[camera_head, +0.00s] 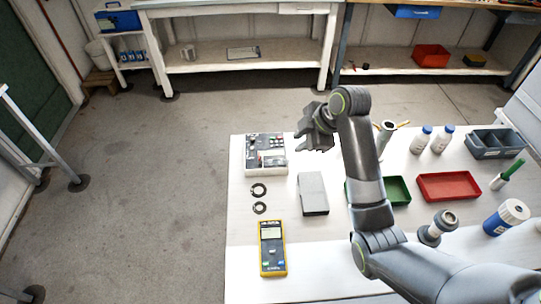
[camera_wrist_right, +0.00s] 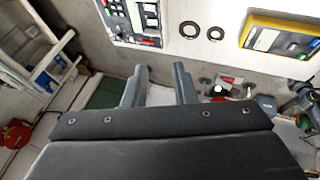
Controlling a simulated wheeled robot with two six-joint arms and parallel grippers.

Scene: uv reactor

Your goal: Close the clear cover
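A white box-shaped device (camera_head: 265,154) with dark and red controls stands at the table's far left corner. It also shows at the top of the right wrist view (camera_wrist_right: 134,22), partly cut off by the frame edge. A clear cover is hard to make out; a pale, glassy-looking section sits on the device's front right, and I cannot tell its exact position. My right gripper (camera_head: 304,139) is just right of the device in the head view, above the table and apart from it. Its two fingers stand apart with nothing between them in the wrist view (camera_wrist_right: 159,72). My left gripper is not in view.
Two black rings (camera_head: 259,190), a yellow multimeter (camera_head: 273,249) and a grey box (camera_head: 313,194) lie in front of the device. A green tray (camera_head: 397,190), a red tray (camera_head: 449,187) and white bottles (camera_head: 421,140) are farther right.

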